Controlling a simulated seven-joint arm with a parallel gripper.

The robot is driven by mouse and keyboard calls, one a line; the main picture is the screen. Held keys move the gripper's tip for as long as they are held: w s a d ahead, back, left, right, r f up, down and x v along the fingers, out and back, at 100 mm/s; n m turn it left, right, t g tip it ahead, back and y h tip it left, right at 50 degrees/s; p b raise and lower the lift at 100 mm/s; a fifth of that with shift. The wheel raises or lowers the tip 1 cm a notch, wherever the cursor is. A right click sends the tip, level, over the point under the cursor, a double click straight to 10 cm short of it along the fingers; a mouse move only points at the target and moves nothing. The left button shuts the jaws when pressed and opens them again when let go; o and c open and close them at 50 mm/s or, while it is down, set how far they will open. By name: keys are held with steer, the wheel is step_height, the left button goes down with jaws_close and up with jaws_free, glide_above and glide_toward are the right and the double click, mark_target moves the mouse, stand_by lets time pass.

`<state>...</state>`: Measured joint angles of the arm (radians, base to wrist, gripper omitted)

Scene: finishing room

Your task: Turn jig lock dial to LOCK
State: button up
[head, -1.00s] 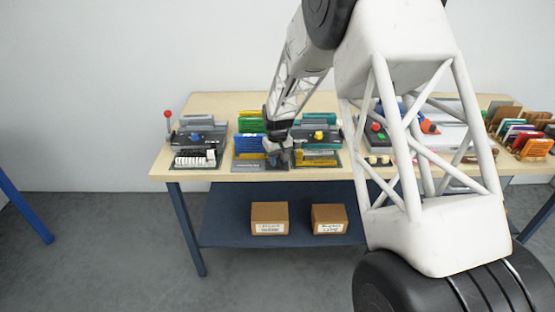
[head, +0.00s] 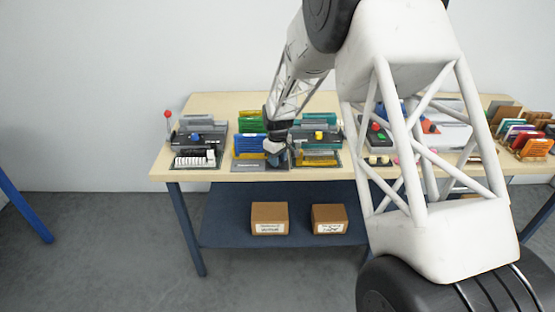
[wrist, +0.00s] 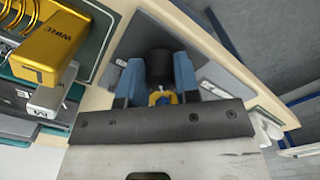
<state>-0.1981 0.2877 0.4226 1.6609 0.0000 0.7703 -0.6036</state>
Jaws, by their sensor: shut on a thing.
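My gripper (head: 277,157) is low over the front of the middle station on the bench. In the wrist view my gripper (wrist: 158,76) has its two blue fingers on either side of a dark round knob (wrist: 157,62), shut on it. The knob stands on a dark grey plate (wrist: 208,74) with small light labels too blurred to read. I take this knob for the jig lock dial; its pointer and setting cannot be made out. A small yellow and blue part shows between the fingers, close to my palm. In the head view my gripper hides the knob.
A station with a blue knob (head: 195,137) is to the left. One with a yellow knob (head: 318,135) is close on the right. A yellow block marked WIRE (wrist: 47,45) lies beside my gripper. The bench's front edge (head: 228,175) is near.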

steer(key=o, duration=0.9)
steer(key=shift+r, duration=3.9)
